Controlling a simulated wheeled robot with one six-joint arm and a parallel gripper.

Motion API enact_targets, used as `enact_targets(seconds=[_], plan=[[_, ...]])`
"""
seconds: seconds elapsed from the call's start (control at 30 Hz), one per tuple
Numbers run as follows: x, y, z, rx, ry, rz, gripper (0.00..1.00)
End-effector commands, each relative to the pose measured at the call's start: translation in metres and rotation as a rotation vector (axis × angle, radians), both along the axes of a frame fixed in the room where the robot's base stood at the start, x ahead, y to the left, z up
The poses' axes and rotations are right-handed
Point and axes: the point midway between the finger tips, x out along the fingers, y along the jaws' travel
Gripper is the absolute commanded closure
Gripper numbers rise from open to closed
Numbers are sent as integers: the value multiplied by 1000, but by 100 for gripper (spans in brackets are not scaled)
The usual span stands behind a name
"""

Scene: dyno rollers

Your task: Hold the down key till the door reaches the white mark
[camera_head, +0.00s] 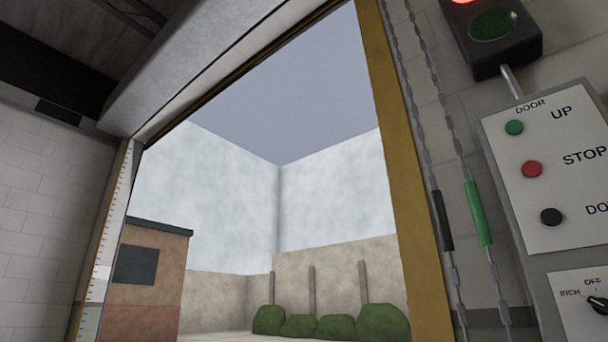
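The door panel (563,155) on the right wall carries a green UP button (514,127), a red STOP button (532,169) and a black button (551,216) whose label is cut off after "DO". The doorway is open onto a yard, and the door's lower edge is not clearly visible under the grey housing (225,55) at the top. A white graduated strip (112,235) runs up the left jamb. I cannot pick out a single white mark on it. My gripper is not in view.
A signal box (490,30) with a lit red lamp is above the panel. Chains with a black grip (442,220) and a green grip (477,213) hang left of the panel. A selector knob (598,305) marked INCH and OFF is below. A yellow jamb (400,160) edges the opening.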

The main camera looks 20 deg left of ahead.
Motion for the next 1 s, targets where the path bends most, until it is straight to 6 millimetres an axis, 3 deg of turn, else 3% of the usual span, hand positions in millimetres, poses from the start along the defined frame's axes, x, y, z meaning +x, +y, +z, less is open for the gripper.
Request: enact_targets(seconds=[0.17,0.33,1.0], plan=[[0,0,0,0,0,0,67],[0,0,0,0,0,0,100],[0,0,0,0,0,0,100]])
